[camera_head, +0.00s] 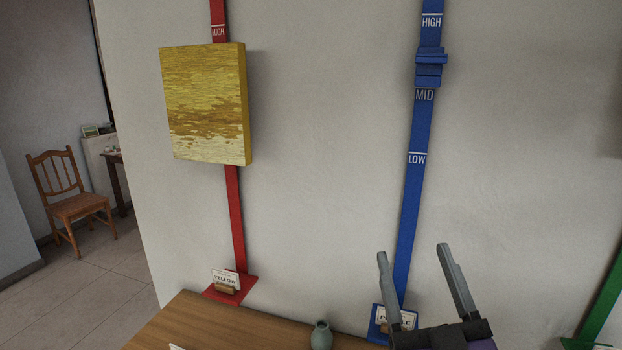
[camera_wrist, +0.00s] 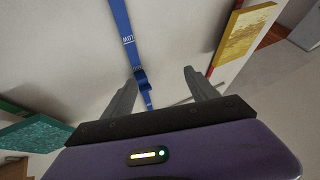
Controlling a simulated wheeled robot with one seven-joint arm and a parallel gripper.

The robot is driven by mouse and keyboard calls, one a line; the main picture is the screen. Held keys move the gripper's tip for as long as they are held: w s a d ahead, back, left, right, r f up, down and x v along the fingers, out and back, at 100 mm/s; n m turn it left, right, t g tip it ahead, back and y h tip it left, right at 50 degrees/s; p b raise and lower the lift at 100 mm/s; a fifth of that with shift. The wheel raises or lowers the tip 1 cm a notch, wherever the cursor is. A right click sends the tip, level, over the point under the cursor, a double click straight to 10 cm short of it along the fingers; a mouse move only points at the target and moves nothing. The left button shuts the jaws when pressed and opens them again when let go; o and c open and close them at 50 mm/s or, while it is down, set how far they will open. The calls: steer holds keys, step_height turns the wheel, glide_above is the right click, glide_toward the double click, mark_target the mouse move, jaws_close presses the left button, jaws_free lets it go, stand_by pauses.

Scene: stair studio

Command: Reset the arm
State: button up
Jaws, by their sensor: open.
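My gripper (camera_head: 412,252) is at the lower right of the head view, its two grey fingers apart and pointing up with nothing between them. It stands in front of the lower part of the blue wall rail (camera_head: 411,195). In the wrist view the open fingers (camera_wrist: 160,78) lie either side of the blue rail (camera_wrist: 121,18), with no contact that I can make out. My purple gripper body fills the bottom of that view.
A yellow panel (camera_head: 204,104) hangs on a red rail (camera_head: 236,215). A blue slider (camera_head: 429,68) sits between HIGH and MID. Below are a wooden table (camera_head: 215,325) with a small vase (camera_head: 321,336) and label cards. A green rail (camera_head: 604,298) is at right. A teal panel (camera_wrist: 36,134) shows in the wrist view.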

steer(key=s+d+f+m+g, duration=0.1)
steer(key=s+d+f+g, duration=0.1)
steer(key=s+f, duration=0.6)
steer(key=s+d+f+m+g+h, duration=0.1)
steer(key=s+f+g, duration=0.3)
steer(key=s+f, duration=0.5)
steer(key=s+d+f+g+h, duration=0.1)
steer(key=s+f, duration=0.7)
steer(key=s, duration=1.1)
steer(key=shift+d+f+m+g, duration=0.3)
steer(key=shift+d+m+g, duration=0.1)
steer(key=shift+d+g, duration=0.55)
steer(key=shift+a, duration=0.1)
